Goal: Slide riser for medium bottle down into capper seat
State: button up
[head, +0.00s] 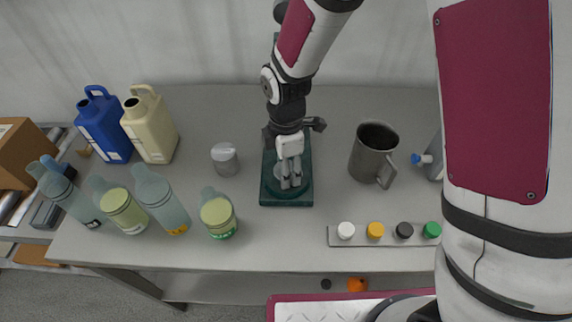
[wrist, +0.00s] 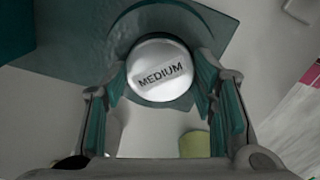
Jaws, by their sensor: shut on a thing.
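My gripper (head: 291,184) points down over the dark green capper base (head: 286,200). In the wrist view, the riser (wrist: 160,70) is a pale round piece with "MEDIUM" on its top, between the two green-padded fingers (wrist: 160,98). The gripper is shut on it. The round teal capper seat (wrist: 140,22) shows around and beyond the riser. In the head view the fingers largely hide the riser. I cannot tell how far it is down in the seat.
A grey cylinder (head: 225,158) stands left of the capper, a metal mug (head: 373,152) right of it. Several bottles (head: 218,214) and two jugs (head: 103,125) fill the left side. A strip of coloured caps (head: 390,235) lies at the front right.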

jog(key=o, duration=1.4)
jog(key=shift+c, duration=0.2)
jog(key=s+d+r+m+t, duration=0.1)
jog(key=d+r+m, duration=0.1)
jog(key=r, duration=0.7)
jog(key=s+d+r+m, duration=0.1)
jog(key=d+r+m, duration=0.15)
jog(key=r, duration=0.65)
jog(key=s+d+r+m+t, duration=0.2)
jog(key=s+d+r+m, duration=0.2)
jog(key=s+d+m, duration=0.3)
jog(key=s+d+r+m+t, duration=0.2)
jog(key=s+d+r+m, duration=0.2)
jog(key=s+d+m, duration=0.3)
jog(key=shift+s+r+m, duration=0.25)
jog(key=shift+s+m, duration=0.05)
jog(key=shift+m, duration=1.05)
